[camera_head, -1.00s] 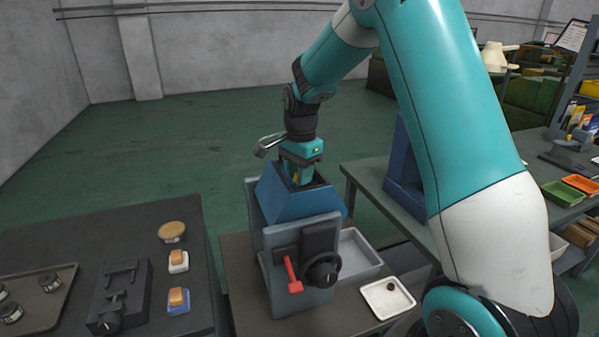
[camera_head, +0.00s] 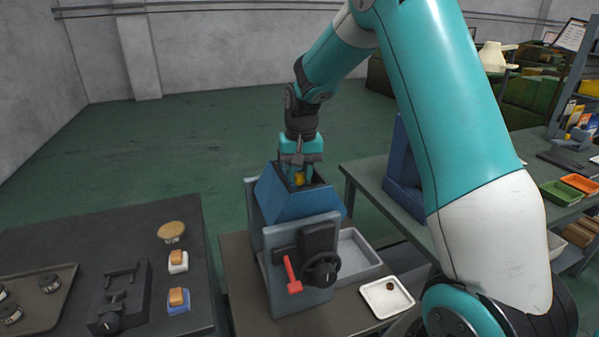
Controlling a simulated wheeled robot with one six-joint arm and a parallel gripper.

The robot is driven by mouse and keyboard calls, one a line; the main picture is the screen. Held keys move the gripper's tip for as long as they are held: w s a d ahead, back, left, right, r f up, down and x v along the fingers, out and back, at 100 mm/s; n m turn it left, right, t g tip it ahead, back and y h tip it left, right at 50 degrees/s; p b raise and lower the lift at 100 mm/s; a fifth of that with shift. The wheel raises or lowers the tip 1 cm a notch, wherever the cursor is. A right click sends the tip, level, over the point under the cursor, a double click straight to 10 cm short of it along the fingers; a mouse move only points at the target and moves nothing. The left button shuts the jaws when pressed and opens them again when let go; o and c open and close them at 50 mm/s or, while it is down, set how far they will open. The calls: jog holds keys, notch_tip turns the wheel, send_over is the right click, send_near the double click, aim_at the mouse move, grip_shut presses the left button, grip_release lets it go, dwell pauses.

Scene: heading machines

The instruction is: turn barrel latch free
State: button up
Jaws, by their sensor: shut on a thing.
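The heading machine is a blue hopper-shaped body (camera_head: 290,204) on a grey housing (camera_head: 303,290), standing on a low table. My gripper (camera_head: 299,177) points straight down into the dark opening at the top of the blue body. It is shut on a small yellow part (camera_head: 299,179) inside that opening, most likely the barrel latch. Most of that part and my fingertips are hidden by the opening's walls and the gripper itself.
The housing's front has a red lever (camera_head: 292,275) and a black round knob (camera_head: 322,270). A grey bin (camera_head: 358,256) and a white tray (camera_head: 387,298) lie to the right. A dark bench (camera_head: 110,235) with fixtures stands at left.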

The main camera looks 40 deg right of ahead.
aim_at(302, 174)
jog(key=shift+n, duration=2.2)
jog(key=o, duration=0.9)
jog(key=shift+o, duration=0.2)
notch_tip(302, 174, up, 17)
jog(key=b, duration=0.2)
jog(key=shift+d+r+b, duration=0.2)
jog(key=shift+d+b, duration=0.1)
jog(key=shift+d, duration=0.05)
